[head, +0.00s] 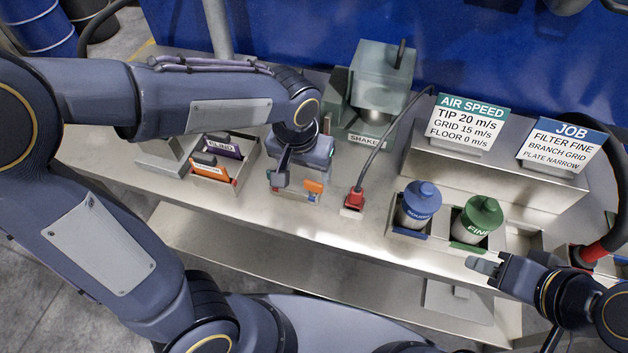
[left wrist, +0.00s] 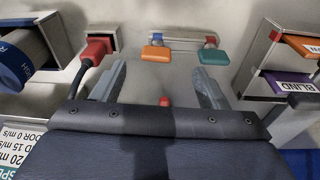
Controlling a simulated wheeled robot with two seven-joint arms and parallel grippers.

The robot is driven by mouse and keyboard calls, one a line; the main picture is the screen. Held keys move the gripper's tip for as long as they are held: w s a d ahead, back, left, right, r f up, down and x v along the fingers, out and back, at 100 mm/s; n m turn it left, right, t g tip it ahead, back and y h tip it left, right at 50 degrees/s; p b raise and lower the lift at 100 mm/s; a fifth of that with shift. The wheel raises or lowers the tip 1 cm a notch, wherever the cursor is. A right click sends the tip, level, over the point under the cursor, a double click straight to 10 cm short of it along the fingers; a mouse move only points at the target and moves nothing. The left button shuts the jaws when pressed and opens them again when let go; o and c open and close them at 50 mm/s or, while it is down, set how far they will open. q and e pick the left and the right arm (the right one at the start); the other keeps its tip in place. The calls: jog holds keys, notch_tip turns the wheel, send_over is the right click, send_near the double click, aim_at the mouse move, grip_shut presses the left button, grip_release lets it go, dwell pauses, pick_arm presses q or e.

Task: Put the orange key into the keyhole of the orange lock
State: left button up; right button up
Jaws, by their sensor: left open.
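An orange key-like piece (head: 314,187) stands at a small holder near the bench's front edge. In the left wrist view the orange piece (left wrist: 156,53) sits at a pale bar (left wrist: 185,40), left of a teal piece (left wrist: 214,57). I cannot tell a separate orange lock or its keyhole. My left gripper (head: 280,181) is above the bench beside the orange piece, its arm partly covering the holder. In the wrist view its fingers (left wrist: 162,88) are apart, with nothing held and the orange piece beyond them. My right gripper (head: 486,267) is far right, by the bench's front edge.
A red plug (head: 354,199) with a cable stands right of the holder. Blue (head: 419,203) and green-capped (head: 477,220) bottles stand further right. A bin of orange (head: 211,172) and purple (head: 222,147) plates is on the left. A shaker (head: 375,90) stands behind.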

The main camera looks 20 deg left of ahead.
aim_at(313, 182)
pick_arm(q)
jog(key=f, duration=0.2)
jog(key=w+f, duration=0.1)
jog(key=f, duration=0.2)
jog(key=w+d+f, duration=0.1)
jog(key=f, duration=0.2)
jog(key=shift+w, duration=0.15)
jog(key=shift+r, duration=0.1)
jog(key=shift+c, duration=0.5)
jog(key=c, duration=1)
